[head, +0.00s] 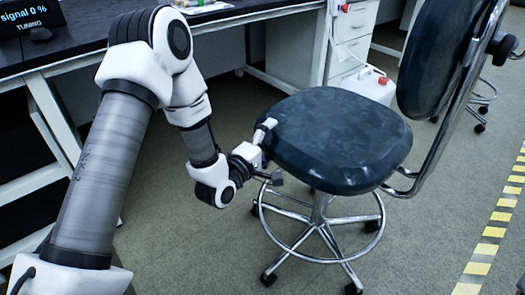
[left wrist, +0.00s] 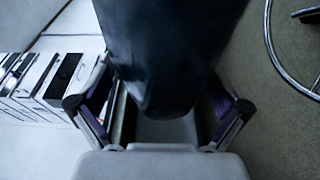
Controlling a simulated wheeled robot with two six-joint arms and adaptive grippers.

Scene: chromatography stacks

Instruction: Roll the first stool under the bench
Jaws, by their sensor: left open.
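The stool (head: 338,138) stands on the floor in front of the bench (head: 95,55). It has a dark padded seat, a backrest, a chrome foot ring and castors. My left gripper (head: 266,150) is at the seat's left edge, with one finger above the rim and one below. In the left wrist view the seat's edge (left wrist: 170,50) lies between the open fingers of the gripper (left wrist: 158,115). I cannot tell whether the fingers touch it. My right gripper is not in view.
A white drawer unit (head: 352,40) stands under the bench behind the stool, with a white canister (head: 368,86) in front of it. Open floor lies under the bench at left. Yellow-striped tape (head: 490,240) runs along the right. Another stool's base (head: 482,105) shows at far right.

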